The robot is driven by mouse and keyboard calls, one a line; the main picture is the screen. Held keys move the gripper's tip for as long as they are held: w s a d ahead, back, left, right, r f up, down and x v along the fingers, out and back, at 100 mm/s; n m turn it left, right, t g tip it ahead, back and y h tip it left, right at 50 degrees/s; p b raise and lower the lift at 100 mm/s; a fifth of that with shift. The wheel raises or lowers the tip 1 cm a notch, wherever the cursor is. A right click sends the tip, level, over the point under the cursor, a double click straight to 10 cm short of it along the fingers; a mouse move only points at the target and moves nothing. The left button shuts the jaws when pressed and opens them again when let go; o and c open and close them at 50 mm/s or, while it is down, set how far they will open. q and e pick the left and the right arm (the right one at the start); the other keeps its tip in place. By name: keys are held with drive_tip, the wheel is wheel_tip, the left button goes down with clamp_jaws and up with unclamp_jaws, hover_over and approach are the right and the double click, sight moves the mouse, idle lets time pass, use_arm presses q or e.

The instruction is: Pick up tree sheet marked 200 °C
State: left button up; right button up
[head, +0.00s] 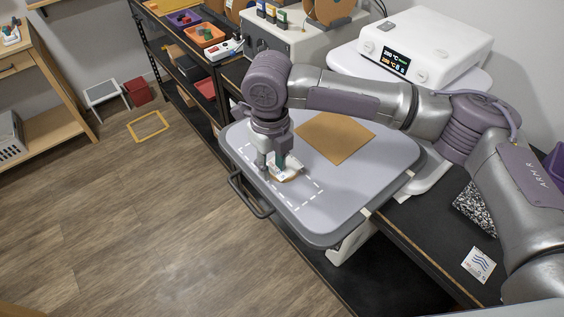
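A small white and tan piece (291,175) lies on the grey tray-like plate (330,222) of the white press, inside a dashed white outline. It may be the tree sheet; its marking is too small to read and part of it is hidden by my fingers. My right gripper (272,168) points down at its left side, fingertips at or just above the piece. Whether the fingers grip it is unclear. A brown square sheet (335,137) lies flat further back on the plate. The press display (396,61) appears to read 200 °C. My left gripper is out of view.
A black handle (250,196) sticks out at the plate's left edge. A small white card with wavy blue lines (479,264) lies on the dark bench at right. Shelves with coloured bins (211,35) stand behind. The wood floor at left is mostly clear.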

clamp_jaws()
